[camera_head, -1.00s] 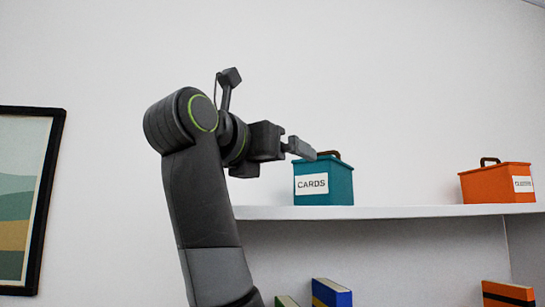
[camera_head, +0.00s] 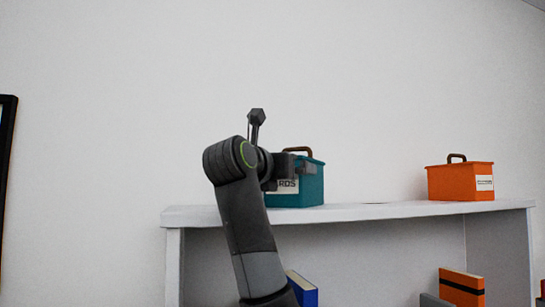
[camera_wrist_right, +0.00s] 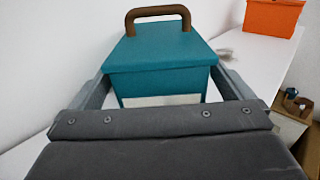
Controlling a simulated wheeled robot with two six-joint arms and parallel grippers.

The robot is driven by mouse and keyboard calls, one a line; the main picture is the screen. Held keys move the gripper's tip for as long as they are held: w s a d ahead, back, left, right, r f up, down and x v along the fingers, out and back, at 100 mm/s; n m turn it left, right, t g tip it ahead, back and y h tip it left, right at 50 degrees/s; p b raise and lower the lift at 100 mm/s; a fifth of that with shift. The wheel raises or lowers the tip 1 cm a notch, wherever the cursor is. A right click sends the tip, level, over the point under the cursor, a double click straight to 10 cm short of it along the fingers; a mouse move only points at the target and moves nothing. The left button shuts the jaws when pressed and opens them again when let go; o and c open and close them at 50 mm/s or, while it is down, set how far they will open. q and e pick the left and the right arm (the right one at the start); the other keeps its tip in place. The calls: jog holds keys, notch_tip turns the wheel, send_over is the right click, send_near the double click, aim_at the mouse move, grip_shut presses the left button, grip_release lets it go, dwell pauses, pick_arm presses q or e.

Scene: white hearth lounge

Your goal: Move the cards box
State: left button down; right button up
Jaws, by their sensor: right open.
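The teal cards box (camera_head: 312,186) stands upright on the left part of the white shelf top (camera_head: 380,211). Its brown handle (camera_head: 297,150) is on the lid, and my right gripper (camera_head: 292,172) covers part of its white label, leaving "RDS" readable. In the right wrist view the cards box (camera_wrist_right: 160,52) sits between the two fingers of my open right gripper (camera_wrist_right: 163,82), one finger on each side. I cannot tell whether the fingers touch it. My left gripper is not in view.
An orange box (camera_head: 460,182) with a handle stands on the shelf top to the right, with bare shelf between the boxes. Books, one blue (camera_head: 302,289) and one orange (camera_head: 461,287), stand below. A white wall rises behind.

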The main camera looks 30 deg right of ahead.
jog(key=shift+x, duration=0.8)
jog(key=shift+a, duration=0.15)
jog(key=c, duration=1)
jog(key=shift+o, duration=0.2)
jog(key=shift+a, duration=0.1)
